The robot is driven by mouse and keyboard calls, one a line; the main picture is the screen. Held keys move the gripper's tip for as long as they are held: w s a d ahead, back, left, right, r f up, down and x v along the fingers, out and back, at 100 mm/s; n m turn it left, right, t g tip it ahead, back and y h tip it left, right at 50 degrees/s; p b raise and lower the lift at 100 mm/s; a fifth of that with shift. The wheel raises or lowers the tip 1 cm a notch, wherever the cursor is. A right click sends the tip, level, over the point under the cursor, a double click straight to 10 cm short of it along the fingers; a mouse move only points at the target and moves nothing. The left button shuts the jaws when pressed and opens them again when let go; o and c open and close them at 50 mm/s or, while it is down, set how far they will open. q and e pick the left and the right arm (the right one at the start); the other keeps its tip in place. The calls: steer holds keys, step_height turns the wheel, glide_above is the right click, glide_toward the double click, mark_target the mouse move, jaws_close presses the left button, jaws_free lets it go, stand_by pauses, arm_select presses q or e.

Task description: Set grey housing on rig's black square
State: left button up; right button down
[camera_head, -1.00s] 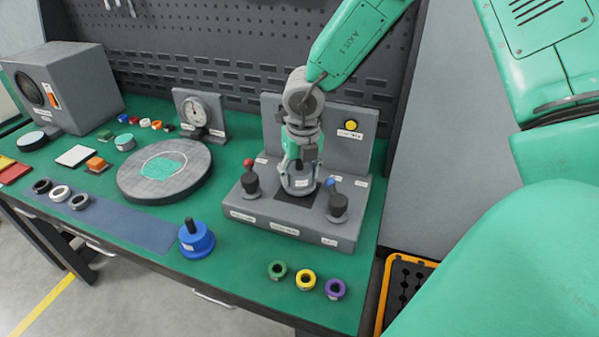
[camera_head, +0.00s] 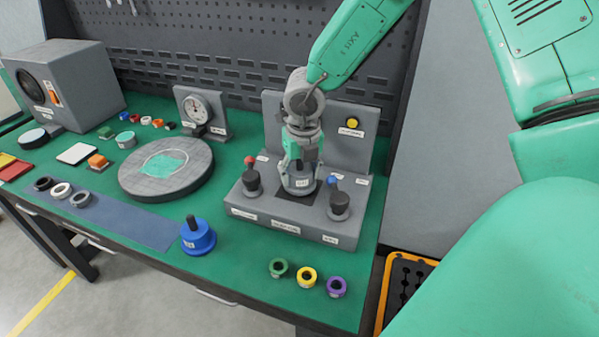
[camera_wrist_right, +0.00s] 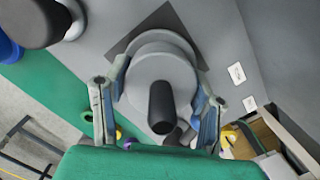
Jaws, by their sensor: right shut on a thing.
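The grey housing (camera_head: 298,184) is a round grey body with a small label, held upright over the rig (camera_head: 262,210). In the right wrist view the housing (camera_wrist_right: 163,65) shows a dark upright knob on its top. My right gripper (camera_head: 300,172) is shut on the housing, with one finger on each side in the right wrist view (camera_wrist_right: 160,98). The rig's black square (camera_head: 284,197) is partly covered by the housing; a dark corner (camera_wrist_right: 150,18) shows beyond it. I cannot tell whether the housing touches the square. My left gripper is not in view.
A red-topped clamp (camera_head: 252,180) and a blue-topped clamp (camera_head: 339,203) flank the square closely. The rig's back panel (camera_head: 350,135) has a yellow button. A blue knobbed part (camera_head: 197,238) and green, yellow and purple rings (camera_head: 306,277) lie in front. A round grey disc (camera_head: 165,172) lies left.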

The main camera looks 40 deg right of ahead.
steer(key=shift+f, duration=0.5)
stand_by(0.6)
steer(key=shift+f, duration=0.1)
stand_by(0.6)
steer(key=c, duration=0.6)
jaws_free()
step_height(320, 180, up, 9)
steer(key=p, duration=0.9)
